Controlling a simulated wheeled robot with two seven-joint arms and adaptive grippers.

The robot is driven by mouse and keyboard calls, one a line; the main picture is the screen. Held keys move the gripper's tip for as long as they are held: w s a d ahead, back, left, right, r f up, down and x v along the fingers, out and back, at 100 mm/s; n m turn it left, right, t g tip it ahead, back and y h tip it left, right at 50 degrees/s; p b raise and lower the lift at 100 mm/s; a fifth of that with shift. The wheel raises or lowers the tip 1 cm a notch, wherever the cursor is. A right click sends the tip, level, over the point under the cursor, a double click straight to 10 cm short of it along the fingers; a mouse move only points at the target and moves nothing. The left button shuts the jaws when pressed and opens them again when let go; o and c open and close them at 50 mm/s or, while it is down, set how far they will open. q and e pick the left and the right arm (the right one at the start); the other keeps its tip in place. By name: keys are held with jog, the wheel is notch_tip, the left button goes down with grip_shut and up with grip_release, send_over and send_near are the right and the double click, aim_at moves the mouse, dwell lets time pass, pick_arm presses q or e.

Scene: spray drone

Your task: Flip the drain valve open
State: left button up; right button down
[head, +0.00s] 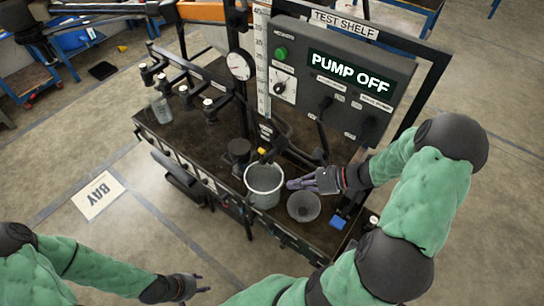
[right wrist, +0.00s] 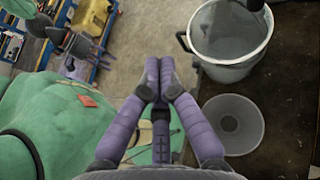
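A grey bucket (head: 263,186) stands near the front of the dark bench, under black pipework. A small yellow part (head: 262,151) shows just above its back rim; I cannot tell for sure whether this is the drain valve's handle. My right gripper (head: 291,184) is right of the bucket, above the bench and beside a grey funnel-like bowl (head: 304,206). In the right wrist view its purple fingers (right wrist: 158,82) come together with nothing between them, and the bucket (right wrist: 232,45) is at the upper right. My left gripper (head: 204,283) is empty, low and off the bench, its fingers apart.
A panel (head: 345,75) reading PUMP OFF stands behind the bench, with a gauge (head: 240,65) and pipes to its left. A clear bottle (head: 160,107) stands at the bench's left. A blue block (head: 338,222) lies near the right front edge. Floor in front is free.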

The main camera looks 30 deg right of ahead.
pick_arm(q)
jog(key=shift+w+a+r, duration=0.1)
jog(key=shift+r, duration=0.15)
pick_arm(e)
jog(key=d+r+m+t+h, duration=0.2)
jog(key=d+r+m+t, duration=0.1)
jog(key=d, duration=0.3)
jog(key=shift+w+d+r+m+t, duration=0.25)
jog(key=shift+w+m+t, duration=0.05)
jog(key=shift+m+t, duration=0.3)
jog(key=b, duration=0.3)
send_near(264, 158)
jog(key=w+a, duration=0.3)
pick_arm(q)
jog(key=shift+f, duration=1.8)
pick_arm(e)
jog(key=shift+x, duration=0.9)
pick_arm(q)
jog(key=shift+r, duration=0.1)
pick_arm(e)
jog(key=shift+w+d+r, duration=0.1)
jog(key=shift+d+r, duration=0.05)
jog(key=shift+r, duration=0.05)
